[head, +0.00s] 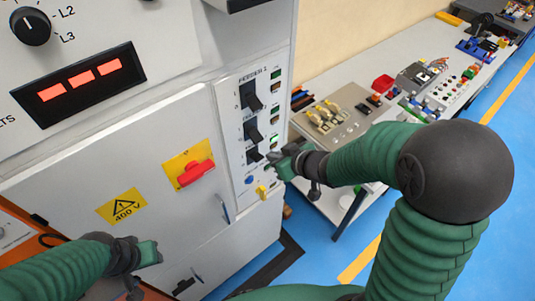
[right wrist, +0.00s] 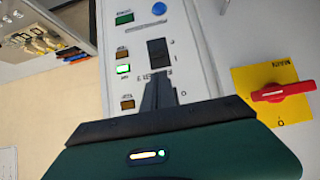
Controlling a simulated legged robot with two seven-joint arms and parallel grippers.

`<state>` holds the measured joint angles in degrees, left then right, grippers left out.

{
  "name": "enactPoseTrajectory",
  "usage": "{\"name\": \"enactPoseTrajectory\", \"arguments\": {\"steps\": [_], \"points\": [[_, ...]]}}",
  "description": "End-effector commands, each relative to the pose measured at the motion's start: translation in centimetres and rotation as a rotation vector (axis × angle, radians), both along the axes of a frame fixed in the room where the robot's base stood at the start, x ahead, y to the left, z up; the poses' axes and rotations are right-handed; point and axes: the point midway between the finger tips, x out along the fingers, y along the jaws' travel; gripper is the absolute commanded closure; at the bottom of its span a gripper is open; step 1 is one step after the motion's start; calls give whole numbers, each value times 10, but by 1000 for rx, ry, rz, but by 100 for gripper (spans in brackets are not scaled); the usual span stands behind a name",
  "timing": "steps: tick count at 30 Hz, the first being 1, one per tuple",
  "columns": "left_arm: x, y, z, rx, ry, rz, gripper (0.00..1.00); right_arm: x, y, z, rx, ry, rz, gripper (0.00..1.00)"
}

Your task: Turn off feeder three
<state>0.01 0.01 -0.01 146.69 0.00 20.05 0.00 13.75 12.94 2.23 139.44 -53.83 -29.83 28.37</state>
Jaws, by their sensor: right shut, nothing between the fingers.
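The feeder panel (head: 232,120) is a light strip on the cabinet's right side, with black rocker switches in a column. The upper switch (head: 251,96) and middle switch (head: 253,131) show clearly; the lowest switch (head: 255,154) is beside my right gripper (head: 279,162). In the right wrist view, a black rocker (right wrist: 158,52) stands just beyond the fingertips (right wrist: 158,90), by a partly covered label that seems to read FEEDER 3. The fingers are shut and empty; I cannot tell whether they touch the panel. My left gripper (head: 147,253) is low at left; its jaw opening is unclear.
A lit green lamp (right wrist: 123,69) sits beside amber lamps. A red rotary handle (head: 195,173) on a yellow plate sticks out left of the panel; it also shows in the right wrist view (right wrist: 281,93). A workbench (head: 330,88) with electrical parts stands to the right.

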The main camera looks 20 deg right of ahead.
Motion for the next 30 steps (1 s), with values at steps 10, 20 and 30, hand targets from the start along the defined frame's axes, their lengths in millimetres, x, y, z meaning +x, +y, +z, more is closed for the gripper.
{"name": "enactPoseTrajectory", "arguments": {"steps": [10, 20, 30], "points": [[0, 0, -2, 0, 0, 0, 64, 49, 19, -43, -1, 4, 2, 100], [0, 0, 0, 0, -1, 0, 64, 62, 23, -54, -1, 0, 0, 100], [0, 0, -7, 0, -1, 0, 64, 65, 22, -58, 4, -11, -1, 100]]}}
